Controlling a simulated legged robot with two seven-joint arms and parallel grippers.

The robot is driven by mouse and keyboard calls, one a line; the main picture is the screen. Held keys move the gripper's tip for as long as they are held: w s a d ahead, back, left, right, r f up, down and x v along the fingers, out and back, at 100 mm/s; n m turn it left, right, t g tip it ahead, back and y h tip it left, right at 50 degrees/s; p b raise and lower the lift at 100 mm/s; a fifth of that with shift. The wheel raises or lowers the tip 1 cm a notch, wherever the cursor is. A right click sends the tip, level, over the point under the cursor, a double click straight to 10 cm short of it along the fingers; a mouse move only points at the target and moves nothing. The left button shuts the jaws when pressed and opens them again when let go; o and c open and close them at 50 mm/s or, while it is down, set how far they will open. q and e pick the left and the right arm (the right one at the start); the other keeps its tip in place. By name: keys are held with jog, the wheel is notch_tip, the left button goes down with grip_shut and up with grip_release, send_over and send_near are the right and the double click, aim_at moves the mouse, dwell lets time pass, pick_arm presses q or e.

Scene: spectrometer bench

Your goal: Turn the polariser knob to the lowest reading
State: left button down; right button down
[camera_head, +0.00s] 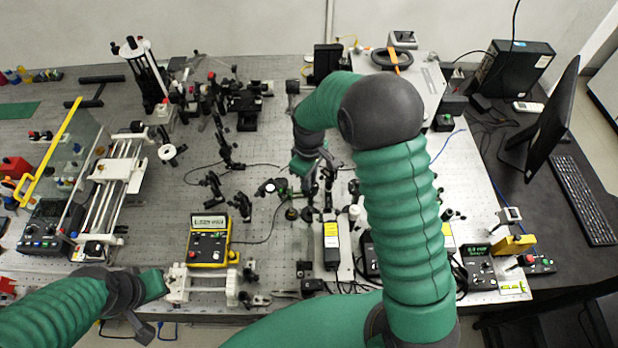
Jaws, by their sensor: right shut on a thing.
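My right arm reaches up over the bench and bends back, and its gripper (309,186) points down among the small optics posts at mid-bench. It is shut on a small part there, which I take to be the polariser knob; the fingers and the arm mostly hide it. A yellow meter (208,241) with a lit display stands left of and nearer than that gripper; its digits are too small to read surely. My left arm comes in at the lower left, with its gripper (150,308) over the front edge of the bench; its finger opening is not clear.
Several optic mounts (213,183) stand close to the left of the right gripper. A rail stage (117,170) and a clear panel with a yellow edge (60,150) are at left. A monitor (553,120) and keyboard (583,200) stand at right. Cables cross the bench.

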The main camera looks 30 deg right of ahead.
dwell(0.9)
jog(key=c, duration=1.3)
grip_release()
jog(key=shift+c, duration=0.2)
jog(key=shift+r, duration=0.1)
notch_tip(320, 180, up, 17)
jog(key=b, duration=0.3)
jog(key=shift+f, duration=0.2)
jog(key=shift+b, duration=0.3)
